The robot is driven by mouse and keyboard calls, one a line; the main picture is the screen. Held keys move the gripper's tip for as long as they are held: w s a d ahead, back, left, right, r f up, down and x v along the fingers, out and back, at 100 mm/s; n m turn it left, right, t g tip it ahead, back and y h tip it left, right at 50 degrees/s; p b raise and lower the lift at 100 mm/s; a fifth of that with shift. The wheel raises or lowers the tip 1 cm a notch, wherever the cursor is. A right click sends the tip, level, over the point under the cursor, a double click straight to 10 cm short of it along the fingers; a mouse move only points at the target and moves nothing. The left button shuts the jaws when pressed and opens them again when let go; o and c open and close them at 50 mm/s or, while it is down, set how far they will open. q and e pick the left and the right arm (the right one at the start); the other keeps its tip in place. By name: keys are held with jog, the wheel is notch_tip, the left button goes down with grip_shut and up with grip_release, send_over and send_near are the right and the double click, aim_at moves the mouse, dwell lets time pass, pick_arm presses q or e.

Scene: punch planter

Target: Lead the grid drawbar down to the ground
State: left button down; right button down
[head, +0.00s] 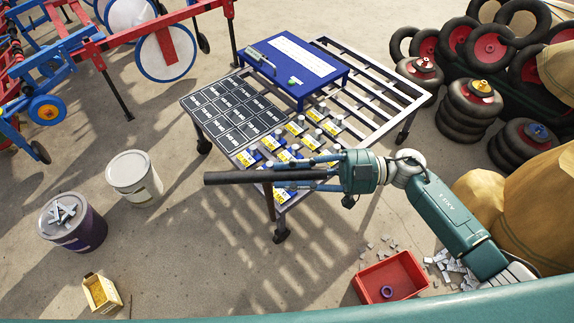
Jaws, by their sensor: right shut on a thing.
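My right gripper (282,176) reaches in from the right, its fingers shut on a thick dark bar, which I take for the drawbar (235,178). The bar lies nearly level in the picture, above the ground, and sticks out left past the fingertips. Its right end is hidden between the fingers and the gripper's body. The slatted grid cart (385,78) stands behind it on castor wheels. The gripper and bar cover the cart's near corner, so I cannot tell where the bar joins it. My left gripper is not in view.
A blue table (325,80), dark panels (215,100) and small labelled parts (295,127) sit on the cart. Buckets (134,176) (75,222) and a yellow box (102,293) stand left, a red tray (390,275) right. Ground (230,265) below the bar is clear.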

jog(key=s+f+n+b, duration=0.1)
jog(key=s+f+b, duration=0.1)
jog(key=s+f, duration=0.5)
jog(key=s+f+n+b, duration=0.2)
jog(key=s+f, duration=0.4)
jog(key=s, duration=0.7)
jog(key=s+f+n+b, duration=0.2)
jog(key=s+f+b, duration=0.1)
jog(key=s+f, duration=0.4)
jog(key=s, duration=0.3)
jog(key=shift+a+f+b, duration=0.15)
jog(key=shift+f+b, duration=0.15)
jog(key=shift+b, duration=0.05)
jog(key=c, duration=1.5)
grip_release()
jog(key=shift+w, duration=0.1)
jog(key=shift+r, duration=0.1)
jog(key=d, duration=1.2)
